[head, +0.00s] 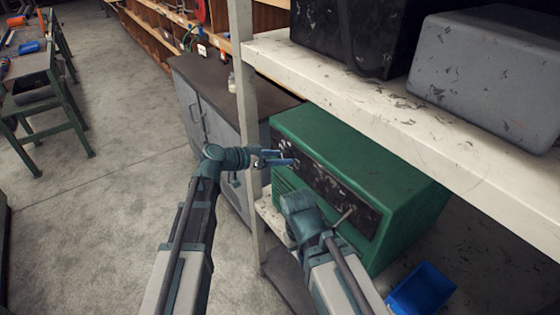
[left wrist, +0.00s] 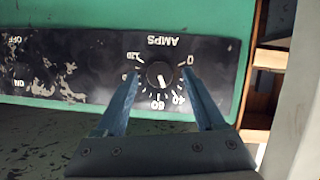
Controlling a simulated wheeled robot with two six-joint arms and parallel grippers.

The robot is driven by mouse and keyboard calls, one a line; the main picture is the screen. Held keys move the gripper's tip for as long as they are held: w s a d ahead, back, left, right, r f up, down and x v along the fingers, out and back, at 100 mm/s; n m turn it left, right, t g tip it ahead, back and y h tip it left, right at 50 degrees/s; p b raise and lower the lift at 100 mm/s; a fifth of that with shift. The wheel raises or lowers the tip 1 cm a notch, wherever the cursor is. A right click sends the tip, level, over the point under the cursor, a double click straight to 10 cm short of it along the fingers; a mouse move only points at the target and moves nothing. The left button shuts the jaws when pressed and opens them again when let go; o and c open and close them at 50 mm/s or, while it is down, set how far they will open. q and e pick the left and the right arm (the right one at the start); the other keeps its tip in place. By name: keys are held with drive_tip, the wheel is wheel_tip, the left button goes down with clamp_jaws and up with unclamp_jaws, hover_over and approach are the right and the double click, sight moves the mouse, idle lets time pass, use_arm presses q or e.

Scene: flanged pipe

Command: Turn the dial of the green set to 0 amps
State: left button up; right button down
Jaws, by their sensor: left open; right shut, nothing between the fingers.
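The green set (head: 330,135) stands on a low shelf, its black front panel facing my arms. In the left wrist view the panel is upside down, with the word AMPS and a round black dial (left wrist: 160,74). The dial's white mark points between 60 and 40, nearer 60; the 0 is at the dial's upper right. My left gripper (head: 279,157) is open at the panel, its fingertips on either side of the dial in the wrist view (left wrist: 160,80); contact is unclear. My right gripper (head: 344,215) is shut and empty in front of the panel, largely hidden by its wrist.
A pale shelf board (head: 400,115) overhangs the set, carrying a black case (head: 340,35) and a grey case (head: 490,70). A shelf post (head: 246,110) rises just left of the set. A blue bin (head: 422,290) lies below right.

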use_arm(q)
drive_tip(key=shift+w+d+f, duration=0.1)
drive_tip(key=shift+w+d, duration=0.05)
drive_tip(key=shift+d, duration=0.1)
drive_tip(key=shift+c, duration=0.3)
clamp_jaws()
